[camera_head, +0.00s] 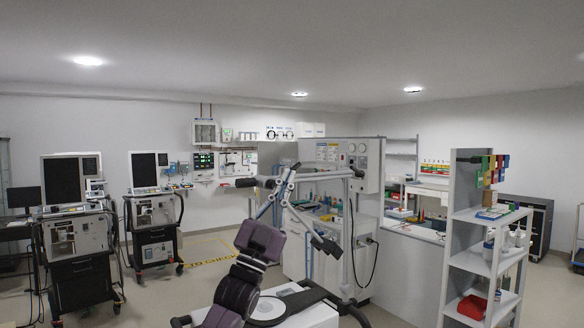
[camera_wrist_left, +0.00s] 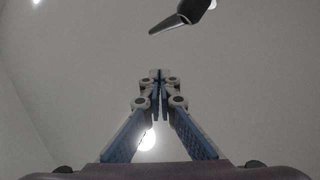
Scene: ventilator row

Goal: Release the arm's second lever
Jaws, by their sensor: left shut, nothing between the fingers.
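My left gripper (camera_head: 290,172) points up at the end of my dark purple arm, among the bars of a jointed support arm (camera_head: 330,174). It also shows in the left wrist view (camera_wrist_left: 159,78), with its fingertips together and nothing between them. A dark tapered lever (camera_wrist_left: 178,25) hangs above the fingertips in that view, with a visible gap in the picture. In the head view a black bar end (camera_head: 246,182) lies left of the fingertips; I cannot tell whether it is that lever. A black end piece (camera_head: 327,245) sits lower right. My right gripper is not in view.
Two ventilator carts (camera_head: 77,240) (camera_head: 152,215) stand at the left. A wheeled machine with a white panel (camera_head: 345,155) and a workbench stand behind the support arm. A grey shelf unit (camera_head: 480,262) is at the right. Open floor lies left of my arm.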

